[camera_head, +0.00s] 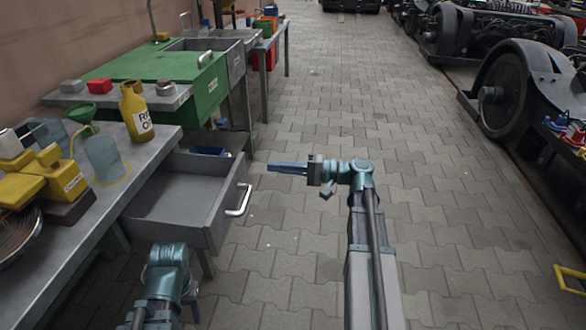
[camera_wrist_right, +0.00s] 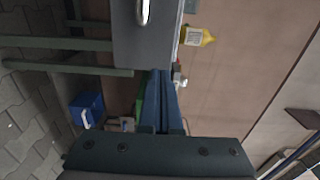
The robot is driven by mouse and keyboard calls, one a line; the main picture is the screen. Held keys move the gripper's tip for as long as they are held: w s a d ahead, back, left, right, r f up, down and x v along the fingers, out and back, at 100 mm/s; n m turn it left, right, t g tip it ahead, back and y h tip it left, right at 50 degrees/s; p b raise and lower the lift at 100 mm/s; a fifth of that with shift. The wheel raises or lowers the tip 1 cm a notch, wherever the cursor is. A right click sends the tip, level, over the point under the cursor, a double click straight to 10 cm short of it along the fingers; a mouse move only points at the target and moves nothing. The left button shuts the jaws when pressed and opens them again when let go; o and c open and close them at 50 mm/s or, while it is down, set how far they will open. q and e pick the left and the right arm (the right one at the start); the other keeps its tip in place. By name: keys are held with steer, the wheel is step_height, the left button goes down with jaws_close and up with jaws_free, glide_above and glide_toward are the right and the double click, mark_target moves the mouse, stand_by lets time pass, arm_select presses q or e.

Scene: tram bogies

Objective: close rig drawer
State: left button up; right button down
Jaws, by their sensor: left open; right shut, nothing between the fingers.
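The grey drawer (camera_head: 185,203) is pulled out from under the near bench in the head view, with a pale handle (camera_head: 239,200) on its front. A small blue thing (camera_head: 208,151) shows at its back. My right gripper (camera_head: 269,168) is shut and empty, pointing left, just right of the drawer and apart from the handle. In the right wrist view its fingers (camera_wrist_right: 161,72) lie beside a grey drawer front (camera_wrist_right: 140,40) with its handle at the top edge. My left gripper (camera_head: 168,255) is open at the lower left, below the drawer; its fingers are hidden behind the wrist.
A yellow bottle (camera_head: 135,112), yellow tools (camera_head: 50,175) and a green funnel (camera_head: 82,113) crowd the near bench (camera_head: 75,235). A green cabinet (camera_head: 207,92) stands beyond. Paved floor (camera_head: 330,100) is clear to the right, with wheelsets (camera_head: 510,90) at the far right.

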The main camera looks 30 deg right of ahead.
mark_target(243, 164)
steer(key=x, duration=0.6)
steer(key=shift+w+a, duration=0.2)
steer(key=x, duration=2.2)
steer(key=shift+w, duration=0.1)
steer(key=shift+w+a, duration=0.2)
steer(key=shift+a, duration=0.05)
